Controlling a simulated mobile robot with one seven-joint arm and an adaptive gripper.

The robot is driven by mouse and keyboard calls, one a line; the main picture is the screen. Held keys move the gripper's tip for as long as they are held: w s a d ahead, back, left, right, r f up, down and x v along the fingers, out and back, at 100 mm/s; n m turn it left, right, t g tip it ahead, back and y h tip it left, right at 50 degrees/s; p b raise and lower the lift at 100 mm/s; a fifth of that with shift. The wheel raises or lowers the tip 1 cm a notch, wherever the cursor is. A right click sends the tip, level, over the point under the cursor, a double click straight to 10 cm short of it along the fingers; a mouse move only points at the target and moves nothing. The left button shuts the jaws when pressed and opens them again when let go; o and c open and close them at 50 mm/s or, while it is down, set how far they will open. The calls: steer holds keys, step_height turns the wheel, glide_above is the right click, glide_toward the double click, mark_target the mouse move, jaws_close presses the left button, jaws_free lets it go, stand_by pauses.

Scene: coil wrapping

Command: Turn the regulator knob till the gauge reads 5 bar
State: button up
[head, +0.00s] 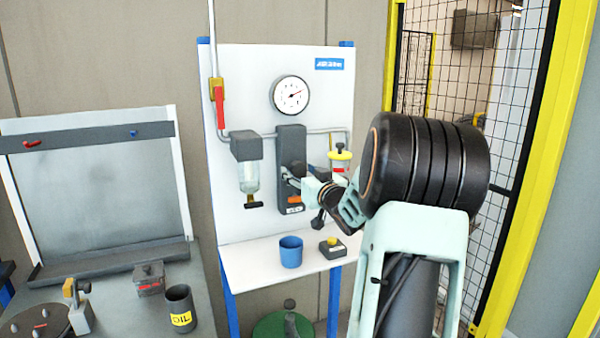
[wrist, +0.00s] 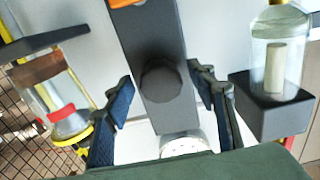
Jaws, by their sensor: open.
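The pressure gauge (head: 291,95) is a round white dial on the white panel; its needle points right and slightly up, but the numbers are too small to read. It also shows partly at the bottom of the wrist view (wrist: 184,143). Below it is the dark regulator body (head: 291,140), also in the wrist view (wrist: 152,35). The dark round knob (wrist: 160,82) sticks out from the regulator's front. My gripper (wrist: 165,105) is open, its two fingers apart on either side of the knob's line. In the head view my gripper (head: 298,184) is in front of the regulator and covers the knob. Contact cannot be told.
A clear filter bowl (head: 249,176) hangs left of the regulator, and a yellow-topped unit (head: 340,158) is at the right. A red valve handle (head: 219,107) is at upper left. A blue cup (head: 291,252) and a yellow-button box (head: 333,248) stand on the shelf below.

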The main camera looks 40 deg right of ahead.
steer(key=shift+c, duration=0.7)
steer(key=c, duration=1)
steer(key=shift+f+n+b, duration=0.15)
steer(key=shift+n+b, duration=0.25)
steer(key=shift+b, duration=0.15)
steer(key=shift+b, duration=0.35)
steer(key=n+b, duration=0.3)
steer(key=shift+f, duration=0.1)
steer(key=shift+r+n+b, duration=0.2)
steer(key=shift+n+b, duration=1.1)
steer(key=shift+n, duration=0.3)
